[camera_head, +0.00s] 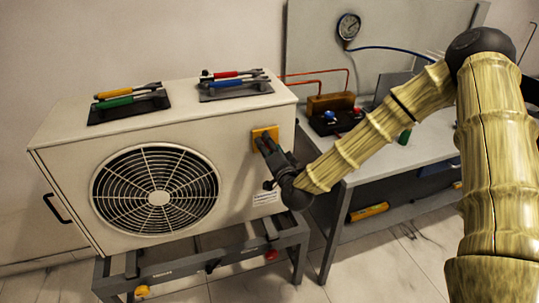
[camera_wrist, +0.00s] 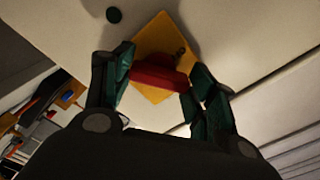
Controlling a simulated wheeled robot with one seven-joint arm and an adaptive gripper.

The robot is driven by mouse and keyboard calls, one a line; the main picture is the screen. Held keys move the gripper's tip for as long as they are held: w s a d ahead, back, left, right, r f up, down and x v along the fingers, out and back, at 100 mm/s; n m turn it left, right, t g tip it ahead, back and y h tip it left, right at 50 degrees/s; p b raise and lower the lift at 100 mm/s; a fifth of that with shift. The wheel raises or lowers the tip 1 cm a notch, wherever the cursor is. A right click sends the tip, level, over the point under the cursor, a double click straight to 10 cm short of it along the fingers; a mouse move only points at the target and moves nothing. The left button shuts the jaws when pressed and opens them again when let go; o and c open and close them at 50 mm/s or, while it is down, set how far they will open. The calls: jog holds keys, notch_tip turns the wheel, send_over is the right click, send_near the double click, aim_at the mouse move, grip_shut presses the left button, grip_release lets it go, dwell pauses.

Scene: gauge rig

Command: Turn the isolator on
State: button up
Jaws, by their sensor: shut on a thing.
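The isolator is a yellow plate (camera_head: 265,134) on the right part of the white outdoor unit's front face. In the wrist view its yellow plate (camera_wrist: 152,92) looks tilted and carries a red handle (camera_wrist: 158,78). My gripper (camera_wrist: 160,82) has its green-padded fingers on either side of the red handle, shut on it. In the head view my gripper (camera_head: 267,146) reaches the plate from the lower right and hides the handle. Which setting the handle points to cannot be read.
The white unit (camera_head: 240,180) has a round fan grille (camera_head: 156,190) left of the isolator and stands on a grey frame (camera_head: 200,264). Tools on dark trays lie on its top. A grey bench (camera_head: 370,160) with a gauge (camera_head: 348,27) behind it stands at the right.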

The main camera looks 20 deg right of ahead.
jog(key=shift+d+f+m+b, duration=0.1)
jog(key=shift+m+b, duration=2.75)
jog(key=shift+m, duration=0.35)
jog(key=o, duration=1)
jog(key=s, duration=1.2)
jog(key=shift+d, duration=0.2)
